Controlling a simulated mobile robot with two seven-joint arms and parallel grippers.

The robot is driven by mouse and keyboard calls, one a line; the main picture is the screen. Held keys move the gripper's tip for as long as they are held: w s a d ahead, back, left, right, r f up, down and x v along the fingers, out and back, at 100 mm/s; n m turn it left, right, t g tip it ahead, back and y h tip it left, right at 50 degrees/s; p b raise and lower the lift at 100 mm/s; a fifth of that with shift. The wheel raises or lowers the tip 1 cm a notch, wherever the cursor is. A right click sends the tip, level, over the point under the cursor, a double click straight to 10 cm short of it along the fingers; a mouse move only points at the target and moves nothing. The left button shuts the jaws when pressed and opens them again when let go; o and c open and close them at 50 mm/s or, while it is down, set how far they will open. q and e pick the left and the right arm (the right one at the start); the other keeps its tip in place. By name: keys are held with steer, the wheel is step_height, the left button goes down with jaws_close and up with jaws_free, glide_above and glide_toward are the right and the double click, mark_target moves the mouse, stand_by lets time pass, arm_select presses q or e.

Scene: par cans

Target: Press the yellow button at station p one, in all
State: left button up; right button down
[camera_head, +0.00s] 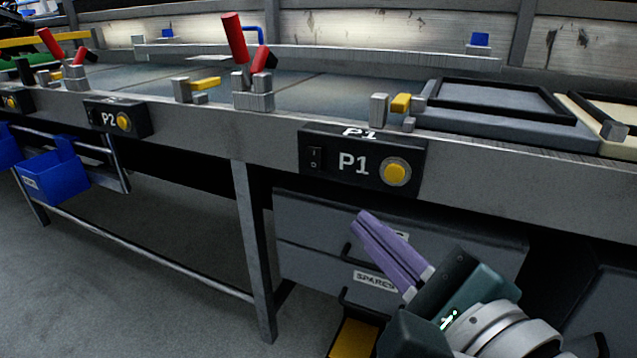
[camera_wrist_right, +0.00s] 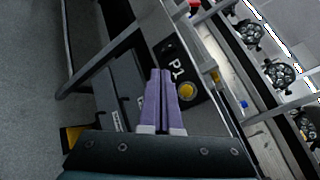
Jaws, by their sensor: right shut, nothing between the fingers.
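The P1 station box (camera_head: 330,165) is a black panel on the front edge of the bench, with a rocker switch, a "P1" label and a round yellow button (camera_head: 395,172) in a pale ring. The yellow button also shows in the right wrist view (camera_wrist_right: 187,91), just right of the fingertips. My right gripper (camera_head: 362,220) has purple fingers, shut and empty. In the head view it is below and a little left of the button, apart from it. In the right wrist view its fingers (camera_wrist_right: 160,72) point toward the P1 box. My left gripper is not in view.
A similar P2 box (camera_head: 118,117) with its own yellow button is farther left. Red-handled clamps (camera_head: 235,40) and dark trays (camera_head: 500,105) are on the bench. Grey drawers (camera_head: 320,240) with handles are below P1. A blue bin (camera_head: 55,177) hangs at left.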

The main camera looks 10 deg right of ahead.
mark_target(394, 173)
steer(key=shift+w+d+f, duration=0.1)
steer(key=shift+w+d, duration=0.8)
steer(key=shift+w, duration=0.3)
steer(key=shift+w+d+f, duration=0.1)
steer(key=shift+w+d, duration=0.75)
steer(key=shift+w, duration=0.4)
steer(key=shift+w+d+f, duration=0.1)
steer(key=shift+w+d, duration=0.8)
steer(key=shift+w, duration=0.3)
steer(key=shift+w, duration=0.1)
steer(key=shift+w+d, duration=0.25)
steer(key=shift+w+d, duration=0.2)
steer(key=shift+w, duration=0.1)
stand_by(0.5)
steer(key=shift+s+a, duration=0.45)
steer(key=shift+s, duration=0.2)
stand_by(0.3)
